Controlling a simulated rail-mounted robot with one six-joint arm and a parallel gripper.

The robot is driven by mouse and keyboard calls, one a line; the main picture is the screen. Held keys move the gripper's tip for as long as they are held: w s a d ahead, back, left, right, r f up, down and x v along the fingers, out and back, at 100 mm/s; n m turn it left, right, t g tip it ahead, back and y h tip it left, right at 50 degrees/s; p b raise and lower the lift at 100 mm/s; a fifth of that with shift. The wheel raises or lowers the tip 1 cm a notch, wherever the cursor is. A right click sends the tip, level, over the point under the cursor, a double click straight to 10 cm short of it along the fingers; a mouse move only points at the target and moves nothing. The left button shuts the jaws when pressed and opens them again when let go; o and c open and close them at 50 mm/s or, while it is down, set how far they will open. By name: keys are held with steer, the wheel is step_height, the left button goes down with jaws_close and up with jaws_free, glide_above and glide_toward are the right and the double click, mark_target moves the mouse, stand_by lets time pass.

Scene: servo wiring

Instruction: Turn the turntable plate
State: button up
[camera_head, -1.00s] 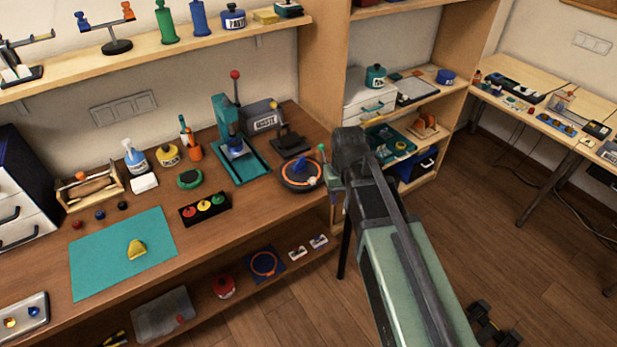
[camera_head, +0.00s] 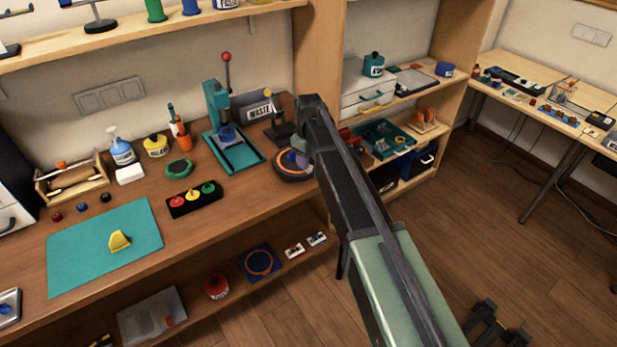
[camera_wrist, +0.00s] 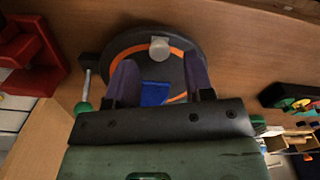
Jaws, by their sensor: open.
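The turntable is a dark round plate with an orange ring. In the head view its left part (camera_head: 288,172) shows at the bench's right end, the rest hidden behind my arm. In the wrist view the plate (camera_wrist: 193,43) lies just beyond my fingers. A pale knob (camera_wrist: 159,48) stands near its far rim, and a blue piece (camera_wrist: 155,93) shows on it between my fingers. My gripper (camera_wrist: 160,72) is open over the plate, its two purple fingers either side of the blue piece. I cannot tell whether they touch it.
A green-tipped metal lever (camera_wrist: 83,107) is beside the plate. A red object (camera_wrist: 30,55) is at left in the wrist view.

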step_height(320, 180, down, 3)
steer(key=shift+r+b, duration=0.1)
steer(key=shift+b, duration=0.55)
steer(key=shift+r, duration=0.1)
steer(key=shift+c, duration=0.2)
jaws_close()
